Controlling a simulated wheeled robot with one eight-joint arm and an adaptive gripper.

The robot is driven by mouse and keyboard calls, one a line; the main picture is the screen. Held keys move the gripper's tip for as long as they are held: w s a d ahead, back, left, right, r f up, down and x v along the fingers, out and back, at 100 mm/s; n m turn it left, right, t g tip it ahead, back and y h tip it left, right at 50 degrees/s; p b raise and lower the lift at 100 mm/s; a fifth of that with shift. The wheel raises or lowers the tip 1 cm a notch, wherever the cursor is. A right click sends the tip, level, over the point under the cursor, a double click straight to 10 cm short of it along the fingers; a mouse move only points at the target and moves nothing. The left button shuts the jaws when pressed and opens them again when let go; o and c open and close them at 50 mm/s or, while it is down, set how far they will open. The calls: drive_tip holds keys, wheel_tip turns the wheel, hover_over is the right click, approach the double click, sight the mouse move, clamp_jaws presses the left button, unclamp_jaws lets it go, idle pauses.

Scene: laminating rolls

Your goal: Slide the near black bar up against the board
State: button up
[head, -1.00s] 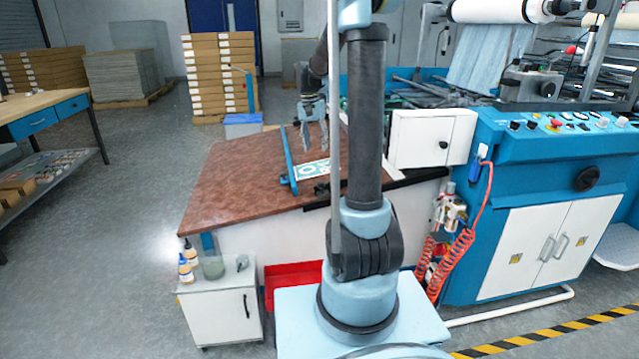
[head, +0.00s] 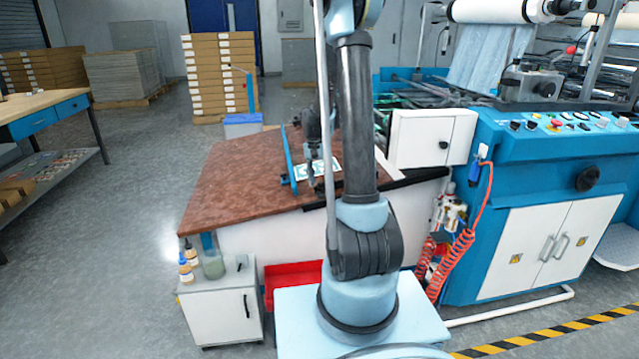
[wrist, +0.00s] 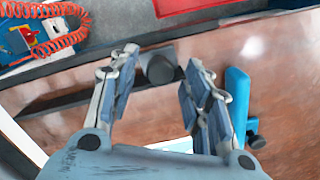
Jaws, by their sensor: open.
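The near black bar (wrist: 60,104) lies flat on the brown tabletop in the wrist view, with a dark grey knob (wrist: 160,69) standing on it. My gripper (wrist: 160,58) is open above the bar, with its fingertips on either side of the knob; I cannot tell whether they touch it. In the head view the board (head: 331,165) has a green print, and my arm hides most of the bar.
A blue bar (wrist: 237,98) stands beside the right finger in the wrist view. The brown tabletop (head: 240,180) is clear on the left. A white cabinet box (head: 425,138) stands at the table's right. A red coiled hose (wrist: 55,20) hangs beyond the table edge.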

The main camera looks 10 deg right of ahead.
drive_tip(key=shift+f, duration=0.5)
clamp_jaws()
drive_tip(key=w, duration=1.4)
drive_tip(key=shift+w, duration=0.1)
unclamp_jaws()
